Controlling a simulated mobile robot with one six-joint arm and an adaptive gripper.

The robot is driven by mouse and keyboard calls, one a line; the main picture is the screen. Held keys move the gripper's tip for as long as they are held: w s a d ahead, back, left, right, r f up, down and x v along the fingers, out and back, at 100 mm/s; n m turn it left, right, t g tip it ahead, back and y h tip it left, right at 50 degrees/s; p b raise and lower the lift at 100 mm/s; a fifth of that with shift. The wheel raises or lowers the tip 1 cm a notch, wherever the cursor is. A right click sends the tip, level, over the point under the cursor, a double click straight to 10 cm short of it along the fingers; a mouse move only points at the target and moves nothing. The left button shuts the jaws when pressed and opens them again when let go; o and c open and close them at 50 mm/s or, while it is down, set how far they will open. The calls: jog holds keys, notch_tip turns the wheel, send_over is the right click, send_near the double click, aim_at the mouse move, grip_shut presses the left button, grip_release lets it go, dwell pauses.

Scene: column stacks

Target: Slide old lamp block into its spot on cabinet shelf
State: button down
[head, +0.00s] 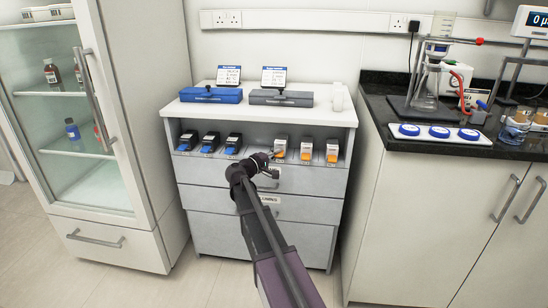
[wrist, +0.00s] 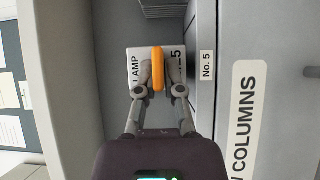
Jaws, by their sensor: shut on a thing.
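The lamp block (wrist: 135,62) is white with an orange handle (wrist: 157,68). Its face reads "LAMP" at one end and "5" at the other in the wrist view. My gripper (wrist: 160,86) is shut on the handle, a finger on each side. The block is at the cabinet shelf, level with a "No. 5" label (wrist: 207,65) on the shelf edge. In the head view my gripper (head: 272,164) is at the shelf front, by the leftmost of the white and orange blocks (head: 280,143). I cannot tell how deep the held block sits.
Several blue-fronted dark blocks (head: 210,142) stand left on the shelf. Two white and orange blocks (head: 306,149) stand to the right. A blue case (head: 211,95) and a grey case (head: 281,98) lie on the cabinet top. A glass-door fridge (head: 75,140) stands left, a black worktop (head: 455,150) right.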

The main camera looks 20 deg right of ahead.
jog(key=shift+f+b, duration=0.35)
jog(key=c, duration=0.7)
grip_release()
jog(key=shift+a, duration=0.1)
jog(key=shift+v, duration=3.65)
jog(key=shift+s, duration=0.15)
